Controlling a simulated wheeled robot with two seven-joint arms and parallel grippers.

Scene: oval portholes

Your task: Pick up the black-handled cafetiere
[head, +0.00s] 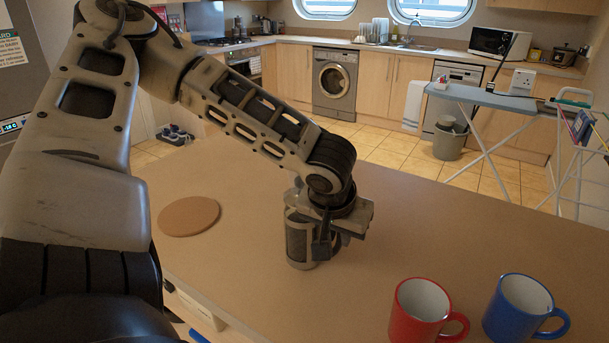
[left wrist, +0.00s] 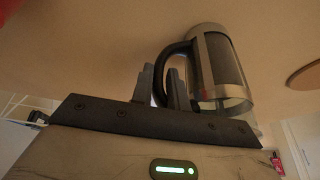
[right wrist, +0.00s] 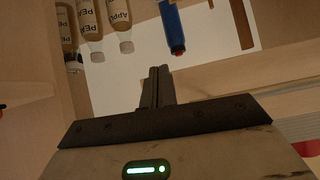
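The cafetiere (head: 300,240) stands upright on the brown worktop (head: 420,225), a glass cylinder in a metal frame. My left gripper (head: 337,236) is at its right side and partly covers it in the head view. In the left wrist view the cafetiere (left wrist: 222,70) is right of the fingers, and its black handle (left wrist: 160,72) passes between them. The left fingers (left wrist: 161,88) look closed on the handle, with little gap. My right gripper (right wrist: 157,88) shows only in its own wrist view, fingers together and empty.
A red mug (head: 415,312) and a blue mug (head: 515,308) stand on the worktop at the front right. A round cork mat (head: 189,216) lies left of the cafetiere. Several bottles (right wrist: 92,20) and a blue object (right wrist: 172,25) are ahead of my right gripper.

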